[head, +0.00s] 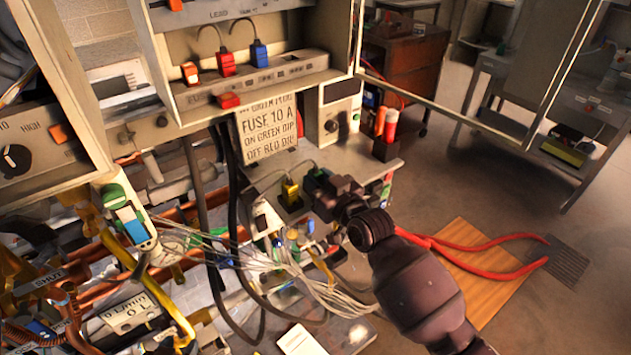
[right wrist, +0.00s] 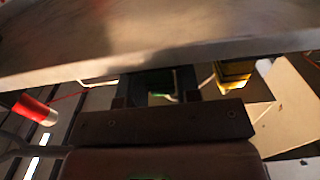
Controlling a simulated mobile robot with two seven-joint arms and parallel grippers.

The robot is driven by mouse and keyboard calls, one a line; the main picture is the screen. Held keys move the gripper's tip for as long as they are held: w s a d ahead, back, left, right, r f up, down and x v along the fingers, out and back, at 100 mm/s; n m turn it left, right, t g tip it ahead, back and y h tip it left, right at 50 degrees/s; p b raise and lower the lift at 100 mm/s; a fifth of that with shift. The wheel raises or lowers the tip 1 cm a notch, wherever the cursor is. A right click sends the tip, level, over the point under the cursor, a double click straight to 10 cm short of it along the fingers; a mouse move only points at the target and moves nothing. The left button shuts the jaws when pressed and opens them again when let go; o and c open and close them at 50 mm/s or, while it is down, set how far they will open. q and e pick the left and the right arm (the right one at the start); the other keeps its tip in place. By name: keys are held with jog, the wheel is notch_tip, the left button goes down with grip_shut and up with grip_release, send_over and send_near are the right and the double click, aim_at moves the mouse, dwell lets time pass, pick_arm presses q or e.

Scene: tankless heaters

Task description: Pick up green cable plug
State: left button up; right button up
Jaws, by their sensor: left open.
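The green cable plug shows only in part, as a green patch between the two dark fingers in the right wrist view (right wrist: 160,97). My right gripper (head: 328,190) is at the small grey shelf's left part in the head view and hides most of the plug there. Its fingers stand apart on either side of the green patch; I cannot tell if they touch it. A yellow plug (head: 290,192) with a cable stands just left of this gripper.
A red plug (head: 225,64) and a blue plug (head: 258,54) stand in the cabinet above. A sign (head: 268,128) hangs at the shelf's back. Loose white wires (head: 275,262) spread below. Open floor lies to the right.

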jog(key=c, duration=0.5)
